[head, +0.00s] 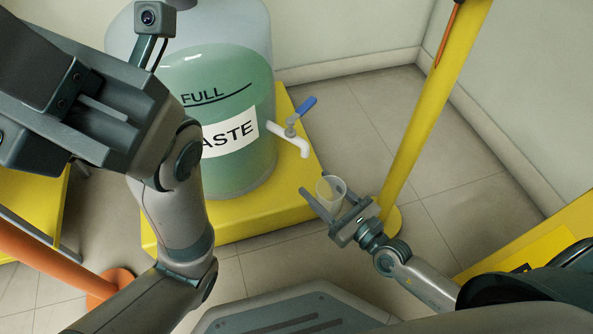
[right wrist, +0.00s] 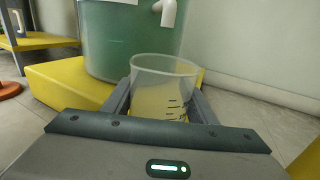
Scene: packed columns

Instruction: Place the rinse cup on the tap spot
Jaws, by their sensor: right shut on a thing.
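The rinse cup (head: 331,190) is clear, with dark measuring marks that show in the right wrist view (right wrist: 165,88). My right gripper (head: 334,197) is shut on it, one finger on either side, and holds it upright. The cup is in front of the tap (head: 291,138), a white spout with a blue lever, and a little to its right and lower in the head view. The spout shows above the cup in the right wrist view (right wrist: 168,12). I cannot make out a marked tap spot. My left arm fills the left of the head view; its fingers do not show clearly.
The tap is on a large waste tank (head: 228,165) of green liquid, standing on a yellow platform (head: 200,233). A yellow post (head: 428,110) stands close to the right of my right gripper. An orange post (head: 40,262) is at the lower left. Tiled floor is free beyond the yellow post.

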